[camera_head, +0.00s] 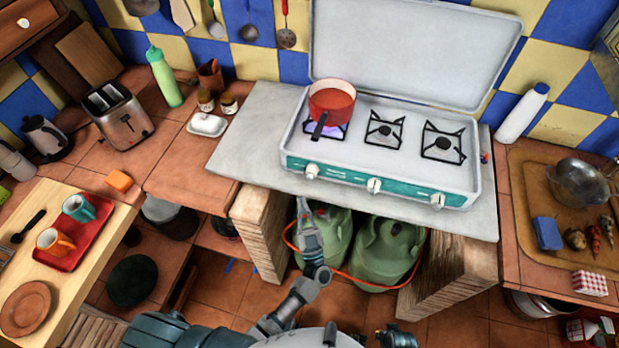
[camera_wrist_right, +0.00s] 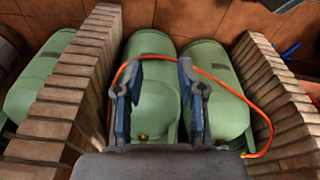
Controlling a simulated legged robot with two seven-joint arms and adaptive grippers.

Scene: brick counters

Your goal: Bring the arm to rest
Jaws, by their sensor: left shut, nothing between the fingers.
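My left arm comes up from the bottom of the head view. Its left gripper (camera_head: 303,212) is shut and empty, in front of the green gas bottles and just below the front edge of the grey counter. My right gripper (camera_wrist_right: 160,72) shows in the right wrist view with its two fingers apart and nothing between them. It faces the gas bottle (camera_wrist_right: 155,110) between the brick walls. I cannot tell whether it touches anything. The right gripper's fingers cannot be made out in the head view.
A stove (camera_head: 380,165) with a red pot (camera_head: 331,103) stands on the grey counter (camera_head: 250,130). Brick pillars (camera_head: 262,235) flank the gas bottles (camera_head: 388,250), with an orange hose (camera_head: 365,280) around them. A wooden table (camera_head: 85,265) with a red tray (camera_head: 62,254) is at left. Tiled floor lies below.

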